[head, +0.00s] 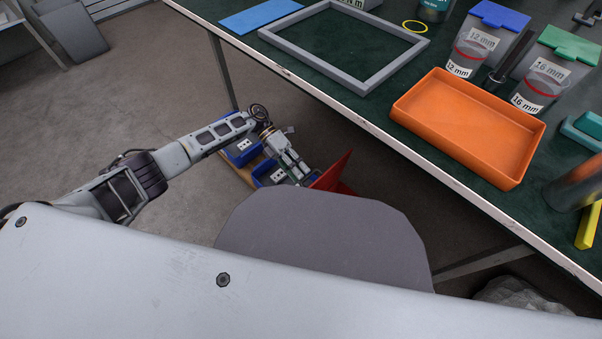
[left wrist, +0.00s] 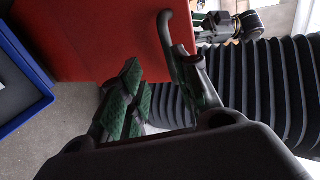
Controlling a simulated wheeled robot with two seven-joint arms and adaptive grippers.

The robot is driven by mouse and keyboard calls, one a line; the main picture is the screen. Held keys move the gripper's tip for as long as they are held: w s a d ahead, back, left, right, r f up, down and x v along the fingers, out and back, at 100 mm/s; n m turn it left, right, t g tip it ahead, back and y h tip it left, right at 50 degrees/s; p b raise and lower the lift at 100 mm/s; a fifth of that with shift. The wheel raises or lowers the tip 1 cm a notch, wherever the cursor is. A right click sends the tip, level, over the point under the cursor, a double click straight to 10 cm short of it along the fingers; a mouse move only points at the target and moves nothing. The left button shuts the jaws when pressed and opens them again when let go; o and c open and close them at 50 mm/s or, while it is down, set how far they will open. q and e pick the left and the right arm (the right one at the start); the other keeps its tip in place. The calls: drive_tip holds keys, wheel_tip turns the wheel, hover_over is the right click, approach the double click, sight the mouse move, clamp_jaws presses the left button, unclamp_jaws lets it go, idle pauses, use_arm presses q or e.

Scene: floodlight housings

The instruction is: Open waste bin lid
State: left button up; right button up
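The waste bin shows as a red panel, which looks like its lid (head: 333,172), below the table edge in the head view. In the left wrist view the red panel (left wrist: 95,40) fills the upper left. A dark curved bar (left wrist: 166,40), which looks like a handle, stands at its right edge. My left gripper (head: 300,172) is beside the red panel. In the left wrist view its green-padded fingers (left wrist: 168,95) are apart, with a gap between them. The bar's lower end is by the right finger; I cannot tell whether they touch. The bin's body is mostly hidden.
Blue bins (head: 268,172) stand under the table, left of the red panel. The table (head: 300,82) above holds a grey frame (head: 378,88), an orange tray (head: 408,112) and labelled cups. A robot arm part (left wrist: 235,25), possibly my right one, shows in the left wrist view.

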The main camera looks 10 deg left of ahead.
use_arm(q)
drive_tip(key=v, duration=1)
drive_tip(key=shift+r, duration=0.15)
idle(0.4)
